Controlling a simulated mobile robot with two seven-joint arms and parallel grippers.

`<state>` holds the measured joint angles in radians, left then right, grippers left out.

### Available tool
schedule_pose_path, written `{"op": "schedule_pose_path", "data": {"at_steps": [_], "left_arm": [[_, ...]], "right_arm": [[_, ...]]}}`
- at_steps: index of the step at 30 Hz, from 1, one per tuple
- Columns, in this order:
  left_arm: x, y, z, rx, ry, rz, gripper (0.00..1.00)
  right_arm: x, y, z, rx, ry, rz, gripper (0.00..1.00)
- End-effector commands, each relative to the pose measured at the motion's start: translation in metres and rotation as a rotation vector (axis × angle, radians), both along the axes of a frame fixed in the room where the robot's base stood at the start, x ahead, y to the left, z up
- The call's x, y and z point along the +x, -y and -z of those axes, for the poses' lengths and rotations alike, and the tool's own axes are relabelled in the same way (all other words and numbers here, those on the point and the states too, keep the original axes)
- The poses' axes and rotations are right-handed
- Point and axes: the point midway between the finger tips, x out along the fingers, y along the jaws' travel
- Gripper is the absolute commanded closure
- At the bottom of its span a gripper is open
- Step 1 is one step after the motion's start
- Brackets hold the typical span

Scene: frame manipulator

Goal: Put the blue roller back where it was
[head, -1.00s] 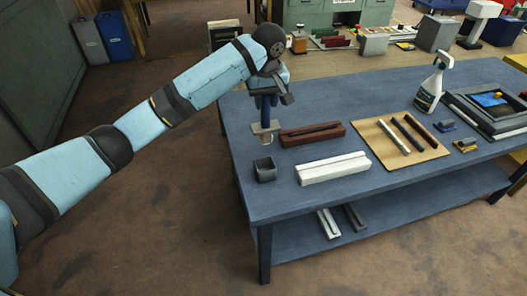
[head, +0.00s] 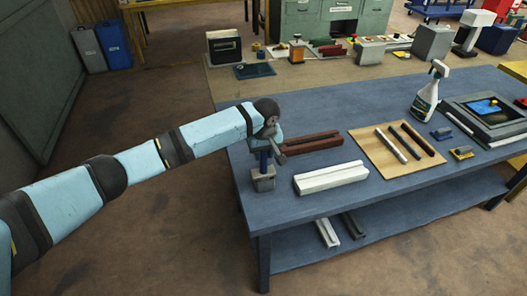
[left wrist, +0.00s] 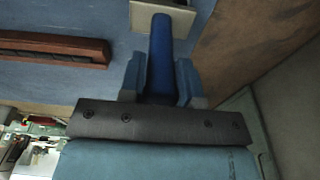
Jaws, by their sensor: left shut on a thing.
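My left gripper (head: 268,145) is shut on the blue handle of the blue roller (head: 264,160). In the left wrist view, the blue roller (left wrist: 161,55) is between both fingertips of the gripper (left wrist: 162,80). My right gripper is not in view.
On the blue table (head: 340,215) lie a dark red grooved block (head: 313,142), a white grooved block (head: 331,177) and a tan board (head: 375,158) with three rods. A spray bottle (head: 426,98) and a grey frame (head: 490,115) stand further right.

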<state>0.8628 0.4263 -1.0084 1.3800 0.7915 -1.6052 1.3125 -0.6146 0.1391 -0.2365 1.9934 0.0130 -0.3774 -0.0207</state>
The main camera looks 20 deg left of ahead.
Motion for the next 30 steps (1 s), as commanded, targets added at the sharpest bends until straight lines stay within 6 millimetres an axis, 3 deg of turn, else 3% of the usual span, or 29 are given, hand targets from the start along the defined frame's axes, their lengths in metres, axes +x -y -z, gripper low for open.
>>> {"op": "schedule_pose_path", "data": {"at_steps": [7,8,10,11,22,30], "left_arm": [[0.0,0.0,0.001,-0.001,0.0,0.0,1.0],[0.0,0.0,0.001,-0.001,0.001,0.0,0.63],[0.0,0.0,0.001,-0.001,0.001,0.0,0.47],[0.0,0.0,0.001,0.0,0.0,0.0,0.44],[0.0,0.001,-0.006,-0.002,0.001,0.0,0.44],[-0.005,0.005,-0.059,-0.003,0.003,0.0,0.44]], "right_arm": [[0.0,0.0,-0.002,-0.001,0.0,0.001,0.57],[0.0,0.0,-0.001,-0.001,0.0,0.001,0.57],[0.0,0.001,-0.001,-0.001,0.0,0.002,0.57],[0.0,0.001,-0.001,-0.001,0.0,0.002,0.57],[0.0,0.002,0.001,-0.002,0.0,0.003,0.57],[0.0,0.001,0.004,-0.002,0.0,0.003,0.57]]}}
